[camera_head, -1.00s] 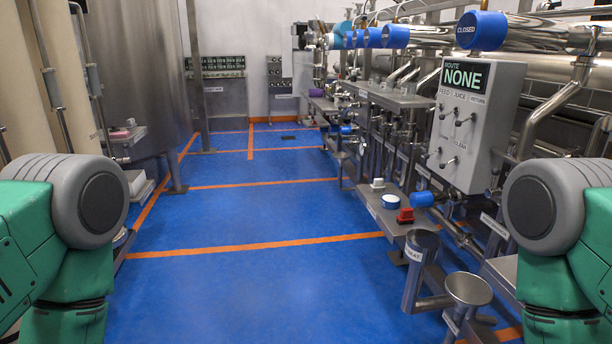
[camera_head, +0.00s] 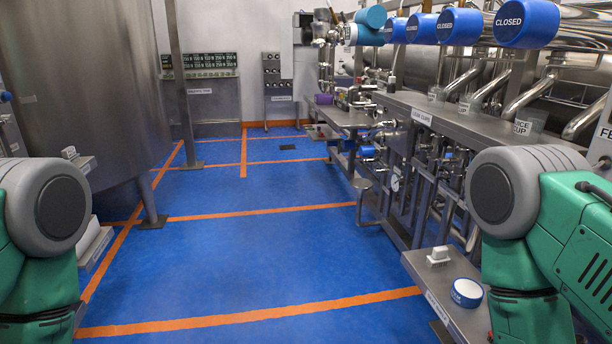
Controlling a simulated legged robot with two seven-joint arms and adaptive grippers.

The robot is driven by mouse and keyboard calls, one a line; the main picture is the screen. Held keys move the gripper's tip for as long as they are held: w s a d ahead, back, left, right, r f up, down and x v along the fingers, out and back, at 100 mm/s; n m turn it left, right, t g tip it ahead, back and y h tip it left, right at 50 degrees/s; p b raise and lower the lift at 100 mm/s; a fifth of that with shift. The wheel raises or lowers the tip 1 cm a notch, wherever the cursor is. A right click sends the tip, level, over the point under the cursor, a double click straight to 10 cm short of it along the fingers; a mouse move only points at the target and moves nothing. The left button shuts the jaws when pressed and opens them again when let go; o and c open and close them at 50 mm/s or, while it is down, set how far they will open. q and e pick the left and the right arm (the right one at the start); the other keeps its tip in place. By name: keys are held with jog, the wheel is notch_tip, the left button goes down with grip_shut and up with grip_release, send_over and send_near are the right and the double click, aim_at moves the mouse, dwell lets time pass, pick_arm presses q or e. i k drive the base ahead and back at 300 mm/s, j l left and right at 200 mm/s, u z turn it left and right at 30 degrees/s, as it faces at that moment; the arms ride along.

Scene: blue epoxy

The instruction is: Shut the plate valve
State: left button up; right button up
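No label in view reads plate valve, so I cannot tell which valve it is. Several blue caps, two of them clearly reading CLOSED, stand in a row along the pipes at upper right; the nearest is a large blue cap (camera_head: 526,23). A small blue valve part (camera_head: 367,151) sits among steel piping beside the bench. A teal and blue cylinder (camera_head: 371,17) is at the far end of the cap row. My two green and grey arms show at the left and right edges. Neither gripper shows.
A steel bench (camera_head: 455,112) with clear cups runs along the right. A low steel shelf (camera_head: 415,262) with a blue-and-white round item (camera_head: 467,292) juts out near my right arm. A large steel tank (camera_head: 85,80) stands left. The blue floor (camera_head: 260,240) between them is open.

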aim_at(376, 171)
jog(key=i+j+z, duration=0.1)
jog(key=i+z, duration=0.15)
jog(key=i, duration=0.15)
jog(key=i+j+z, duration=0.25)
jog(key=i, duration=0.15)
jog(key=i+j+z, duration=0.4)
jog(key=i+j, duration=1.1)
jog(key=i+j+z, duration=0.15)
jog(key=i+j, duration=0.45)
jog(key=j, duration=0.15)
jog(key=i+j+z, duration=0.1)
jog(key=i+j, duration=0.5)
jog(key=j, duration=0.1)
